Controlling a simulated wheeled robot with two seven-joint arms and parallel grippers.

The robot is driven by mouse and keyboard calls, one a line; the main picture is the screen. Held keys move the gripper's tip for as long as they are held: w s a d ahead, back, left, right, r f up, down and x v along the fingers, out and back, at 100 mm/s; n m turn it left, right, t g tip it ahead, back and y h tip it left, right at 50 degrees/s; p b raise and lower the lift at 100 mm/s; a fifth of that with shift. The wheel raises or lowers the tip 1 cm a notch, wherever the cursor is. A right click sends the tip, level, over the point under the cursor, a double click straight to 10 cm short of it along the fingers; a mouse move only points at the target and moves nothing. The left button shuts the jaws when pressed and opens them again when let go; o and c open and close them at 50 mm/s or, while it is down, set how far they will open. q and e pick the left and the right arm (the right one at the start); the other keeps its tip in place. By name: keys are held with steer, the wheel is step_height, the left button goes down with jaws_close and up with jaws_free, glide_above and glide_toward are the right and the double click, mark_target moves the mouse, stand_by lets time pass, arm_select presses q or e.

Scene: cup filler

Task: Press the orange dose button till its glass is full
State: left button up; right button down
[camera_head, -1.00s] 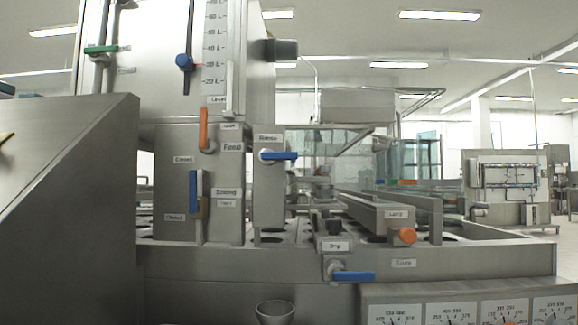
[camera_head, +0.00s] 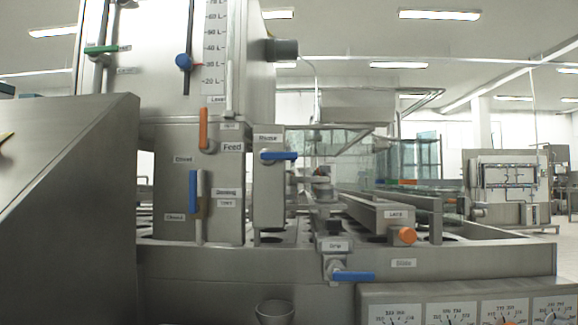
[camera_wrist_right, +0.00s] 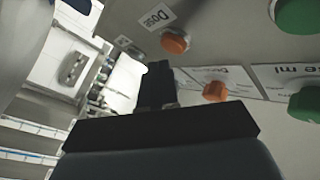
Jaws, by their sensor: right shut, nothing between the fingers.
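In the right wrist view, an orange button (camera_wrist_right: 175,41) sits on a grey panel beside a label reading "Dose" (camera_wrist_right: 156,17). A second orange button (camera_wrist_right: 214,91) sits lower on the panel, by another label. My right gripper (camera_wrist_right: 157,75) is shut and empty, its dark fingertips pointing up just below the upper orange button and left of the lower one. I cannot tell whether it touches either. In the head view, a grey cup-like vessel (camera_head: 274,312) stands at the bottom edge; its contents are not visible. Neither gripper shows in the head view.
Green buttons (camera_wrist_right: 298,15) sit right of the orange ones. In the head view, the steel machine carries blue-handled valves (camera_head: 352,276), an orange knob (camera_head: 407,236) and a level scale (camera_head: 214,45). Dial gauges (camera_head: 452,312) line its lower right.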

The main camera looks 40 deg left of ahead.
stand_by(0.4)
steer(key=shift+w+a, duration=0.25)
steer(key=shift+w, duration=0.1)
steer(key=shift+w+a, duration=0.15)
steer(key=shift+w, duration=0.05)
stand_by(0.5)
steer(key=shift+s, duration=0.1)
steer(key=shift+s+d+b, duration=0.35)
steer(key=shift+s+d, duration=0.05)
steer(key=shift+s, duration=0.1)
